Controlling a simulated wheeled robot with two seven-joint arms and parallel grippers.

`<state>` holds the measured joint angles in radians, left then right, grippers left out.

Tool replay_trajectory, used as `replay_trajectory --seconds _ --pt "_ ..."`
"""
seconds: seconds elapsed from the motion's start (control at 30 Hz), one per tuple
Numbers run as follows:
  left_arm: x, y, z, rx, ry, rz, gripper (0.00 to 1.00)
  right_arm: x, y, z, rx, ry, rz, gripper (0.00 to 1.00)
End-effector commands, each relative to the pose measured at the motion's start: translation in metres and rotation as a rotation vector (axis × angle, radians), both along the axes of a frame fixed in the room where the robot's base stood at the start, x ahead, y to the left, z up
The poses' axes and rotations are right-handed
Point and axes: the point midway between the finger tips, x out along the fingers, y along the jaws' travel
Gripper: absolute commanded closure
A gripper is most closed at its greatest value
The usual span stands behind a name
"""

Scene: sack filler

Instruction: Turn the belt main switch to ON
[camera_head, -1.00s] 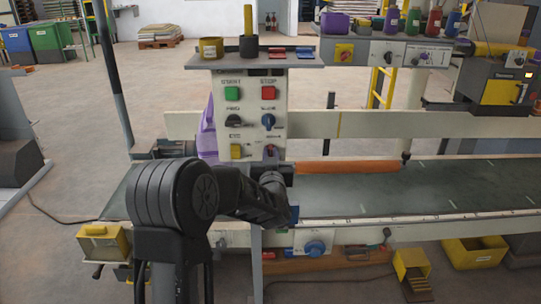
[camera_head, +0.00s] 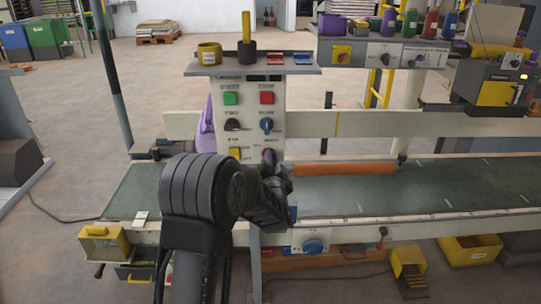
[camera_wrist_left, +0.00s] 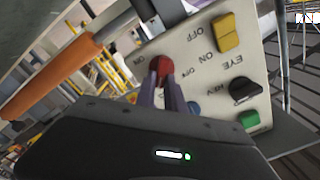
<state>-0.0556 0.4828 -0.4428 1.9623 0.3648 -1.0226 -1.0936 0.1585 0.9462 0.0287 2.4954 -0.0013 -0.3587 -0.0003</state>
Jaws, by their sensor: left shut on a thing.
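The control panel (camera_head: 250,125) stands upright behind the belt. At its lower right is a red rotary knob (camera_wrist_left: 160,67), with ON lettered on one side and OFF on the other in the left wrist view. My left gripper (camera_wrist_left: 163,85) is shut on this red knob, one finger on each side. The fingers hide part of the knob, and I cannot tell which way it points. In the head view my left gripper (camera_head: 269,160) is at the panel's lower right, and my wrist covers most of the knob. My right gripper is not in view.
Near the red knob are a yellow switch (camera_wrist_left: 227,32), a black knob (camera_wrist_left: 245,89), a green button (camera_wrist_left: 249,118) and a blue knob (camera_head: 267,125). The belt (camera_head: 400,187) runs below, with an orange bar (camera_head: 345,169) behind it. A purple sack-like shape (camera_head: 206,130) is left of the panel.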

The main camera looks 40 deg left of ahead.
Motion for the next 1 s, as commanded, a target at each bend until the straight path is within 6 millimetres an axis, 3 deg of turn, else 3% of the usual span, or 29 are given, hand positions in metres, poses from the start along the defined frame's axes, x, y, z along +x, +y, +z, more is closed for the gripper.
replay_trajectory --seconds 0.6,1.0 --pt "0.003 -0.004 -0.004 0.459 0.35 -0.004 1.0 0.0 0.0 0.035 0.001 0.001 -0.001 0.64" --pt "0.002 -0.004 -0.008 0.635 0.482 -0.001 1.0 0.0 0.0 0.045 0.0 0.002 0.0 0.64"
